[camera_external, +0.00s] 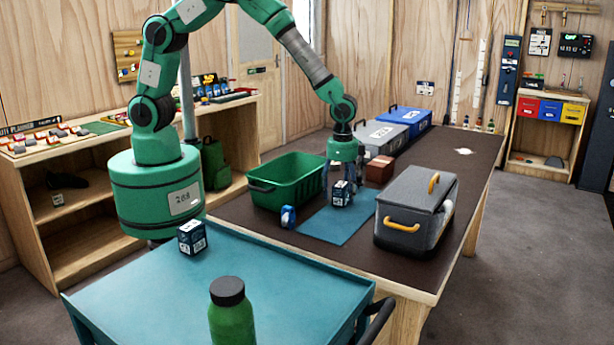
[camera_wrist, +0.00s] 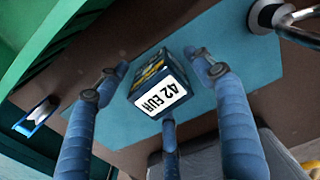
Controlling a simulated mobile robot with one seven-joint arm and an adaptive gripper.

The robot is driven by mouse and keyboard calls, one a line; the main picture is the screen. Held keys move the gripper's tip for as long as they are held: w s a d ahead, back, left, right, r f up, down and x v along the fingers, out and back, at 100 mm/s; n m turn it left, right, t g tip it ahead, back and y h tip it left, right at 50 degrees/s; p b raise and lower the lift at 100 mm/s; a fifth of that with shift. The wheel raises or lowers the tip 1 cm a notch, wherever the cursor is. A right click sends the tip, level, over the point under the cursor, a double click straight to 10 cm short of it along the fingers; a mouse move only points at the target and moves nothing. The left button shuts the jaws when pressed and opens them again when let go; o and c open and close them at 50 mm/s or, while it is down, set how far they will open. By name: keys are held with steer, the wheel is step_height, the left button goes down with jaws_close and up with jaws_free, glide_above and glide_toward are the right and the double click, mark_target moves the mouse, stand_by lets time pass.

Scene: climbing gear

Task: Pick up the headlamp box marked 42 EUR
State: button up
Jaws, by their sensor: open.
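The headlamp box marked 42 EUR (camera_wrist: 160,88) stands on the blue mat (camera_wrist: 215,45), its white price label facing the wrist camera. In the external view the same box (camera_external: 340,192) is a small dark box on the mat (camera_external: 335,228), below my gripper (camera_external: 343,178). My gripper's blue fingers (camera_wrist: 160,95) are open around the box, on both sides and at its label edge, with small gaps showing. I cannot tell whether any finger touches it. A similar dark box with a white label (camera_external: 192,237) stands on the teal cart.
A green crate (camera_external: 262,192) is left of the mat and a grey lidded box (camera_external: 405,228) is right of it. A small blue-and-white item (camera_external: 288,217) sits by the mat's left edge. A brown block (camera_external: 380,169) and grey and blue cases (camera_external: 404,117) are behind.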

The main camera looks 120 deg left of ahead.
mark_target(341, 184)
stand_by(0.4)
steer(key=c, duration=1.4)
steer(key=shift+r, duration=0.15)
step_height(341, 184, up, 10)
steer(key=shift+f+p, duration=0.1)
steer(key=shift+p, duration=1.05)
